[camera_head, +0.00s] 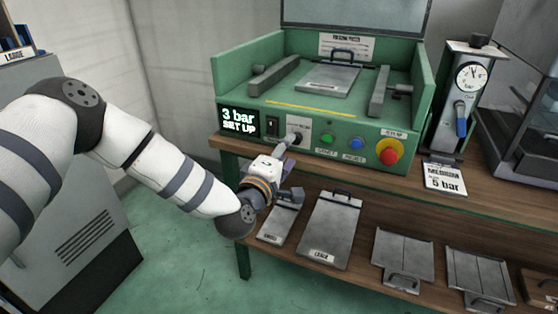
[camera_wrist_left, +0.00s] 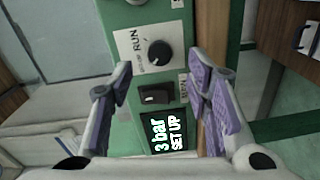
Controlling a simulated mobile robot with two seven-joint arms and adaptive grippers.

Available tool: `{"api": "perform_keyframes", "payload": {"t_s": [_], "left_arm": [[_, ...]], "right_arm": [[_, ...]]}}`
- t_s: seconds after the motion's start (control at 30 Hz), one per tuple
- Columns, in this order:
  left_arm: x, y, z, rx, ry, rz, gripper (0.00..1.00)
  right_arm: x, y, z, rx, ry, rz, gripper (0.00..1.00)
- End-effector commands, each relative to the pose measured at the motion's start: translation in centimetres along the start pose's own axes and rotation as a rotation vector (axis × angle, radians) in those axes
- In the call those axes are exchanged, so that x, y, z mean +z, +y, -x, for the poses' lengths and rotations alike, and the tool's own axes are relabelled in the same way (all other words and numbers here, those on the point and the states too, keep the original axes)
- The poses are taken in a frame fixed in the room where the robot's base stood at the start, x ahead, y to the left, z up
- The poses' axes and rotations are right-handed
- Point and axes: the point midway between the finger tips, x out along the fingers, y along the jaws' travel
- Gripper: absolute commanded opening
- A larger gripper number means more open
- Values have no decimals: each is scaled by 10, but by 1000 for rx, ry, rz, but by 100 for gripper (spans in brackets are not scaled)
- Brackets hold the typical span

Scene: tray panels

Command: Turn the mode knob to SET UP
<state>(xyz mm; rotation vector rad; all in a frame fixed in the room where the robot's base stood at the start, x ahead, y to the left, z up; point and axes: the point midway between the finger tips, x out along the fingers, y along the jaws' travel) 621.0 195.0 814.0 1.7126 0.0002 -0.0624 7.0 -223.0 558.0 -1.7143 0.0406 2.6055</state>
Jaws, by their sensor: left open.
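The mode knob is a round black knob (camera_wrist_left: 160,53) on a white plate in the left wrist view. RUN is printed beside it; the smaller print and its exact pointing are hard to read. In the head view its white plate (camera_head: 298,128) shows, with the knob largely hidden by my fingers. The display (camera_head: 239,121) reads "3 bar SET UP", also in the left wrist view (camera_wrist_left: 168,138). My left gripper (camera_head: 288,146) is open in front of the panel. In the left wrist view its purple-padded fingers (camera_wrist_left: 160,72) stand apart, with the knob beyond their tips. My right gripper is not in view.
A black rocker switch (camera_wrist_left: 156,94) sits between knob and display. Right of the knob are a green button (camera_head: 326,140), a blue button (camera_head: 357,144) and a red emergency button (camera_head: 389,152). A gauge stand (camera_head: 468,80) stands further right. Tray panels (camera_head: 328,228) lie on the lower shelf.

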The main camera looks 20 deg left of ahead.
Motion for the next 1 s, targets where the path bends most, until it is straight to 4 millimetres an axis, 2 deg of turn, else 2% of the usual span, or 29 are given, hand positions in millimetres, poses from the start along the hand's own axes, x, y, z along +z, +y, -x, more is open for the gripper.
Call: {"api": "perform_keyframes", "payload": {"t_s": [0.1,0.3,0.4,0.83,0.87,0.93,0.97,1.0], "left_arm": [[0,0,32,-3,0,2,45],[0,0,65,-2,-1,0,45],[0,0,71,0,0,0,45],[2,-3,72,-10,-8,-8,45],[6,-7,75,-27,-21,-20,45],[25,-30,90,-108,-88,-79,45],[36,-45,102,-163,-132,-118,45],[52,-69,122,-245,-205,-182,45]], "right_arm": [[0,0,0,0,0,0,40],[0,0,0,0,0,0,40],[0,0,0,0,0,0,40],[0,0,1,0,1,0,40],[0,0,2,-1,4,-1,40],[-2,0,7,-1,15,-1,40],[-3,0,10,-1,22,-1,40],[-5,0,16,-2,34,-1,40]]}}
